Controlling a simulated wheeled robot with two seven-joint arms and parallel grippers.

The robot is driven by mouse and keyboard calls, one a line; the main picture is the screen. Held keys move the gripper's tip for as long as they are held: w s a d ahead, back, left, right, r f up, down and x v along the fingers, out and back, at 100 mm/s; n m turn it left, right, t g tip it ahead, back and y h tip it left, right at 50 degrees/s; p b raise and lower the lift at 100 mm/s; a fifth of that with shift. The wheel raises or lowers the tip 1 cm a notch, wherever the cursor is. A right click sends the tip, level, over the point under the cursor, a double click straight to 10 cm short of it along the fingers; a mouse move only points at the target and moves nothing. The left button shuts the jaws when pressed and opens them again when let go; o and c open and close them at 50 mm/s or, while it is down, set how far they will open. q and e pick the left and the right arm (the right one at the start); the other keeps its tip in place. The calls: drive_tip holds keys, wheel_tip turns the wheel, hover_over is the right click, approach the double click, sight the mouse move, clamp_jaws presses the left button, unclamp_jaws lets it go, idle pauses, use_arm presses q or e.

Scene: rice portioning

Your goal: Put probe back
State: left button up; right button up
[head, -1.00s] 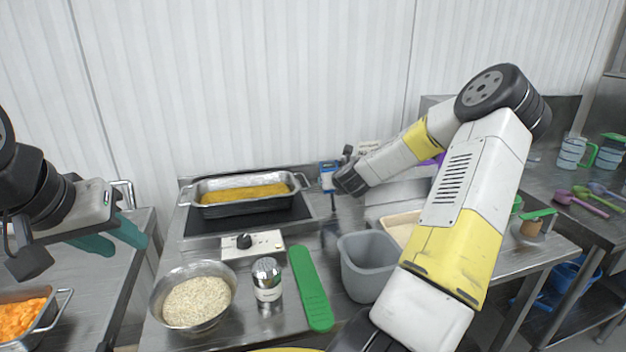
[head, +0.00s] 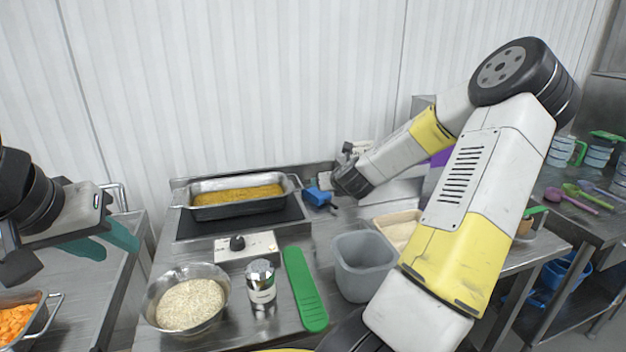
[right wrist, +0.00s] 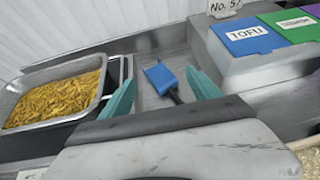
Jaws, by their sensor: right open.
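A blue piece with a dark stem, which looks like the probe (head: 318,196), lies on the steel counter just right of the deep tray. In the right wrist view the probe (right wrist: 160,76) lies between the tips of my right gripper (right wrist: 162,78). Its teal fingers are spread and I see no grip on it. In the head view my right gripper (head: 327,185) is small and partly hidden by its own wrist. My left gripper (head: 120,248) hangs at the left with its teal fingers apart and empty.
A deep tray (head: 196,213) of yellow food sits on a dark hob. A bowl of grain (head: 222,296), a shaker (head: 261,283), a green scoop-like tool (head: 304,290) and a grey bin (head: 363,268) stand in front. Labelled boxes (right wrist: 240,36) stand close to the right gripper.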

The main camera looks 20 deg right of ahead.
drive_tip(key=s+a+r+n+g+y, duration=0.1)
drive_tip(key=s+a+r+n+g, duration=0.1)
drive_tip(key=s+a+n, duration=0.6)
drive_tip(key=s+a+r+n+g+y, duration=0.15)
drive_tip(key=s+a+n, duration=0.25)
drive_tip(key=a+n, duration=0.45)
drive_tip(key=s+a+r+n+g, duration=0.1)
drive_tip(key=s+r+n, duration=0.2)
drive_tip(key=s+n, duration=0.4)
drive_tip(key=s+a+r+n+g+y, duration=0.1)
drive_tip(key=s+r+n, duration=0.2)
drive_tip(key=s+n, duration=0.3)
drive_tip(key=s+a+r+n+g, duration=0.1)
drive_tip(key=s+r+n, duration=0.3)
drive_tip(key=s+n, duration=0.3)
drive_tip(key=shift+s+n, duration=0.35)
drive_tip(key=shift+n, duration=0.3)
drive_tip(key=shift+a+r, duration=0.1)
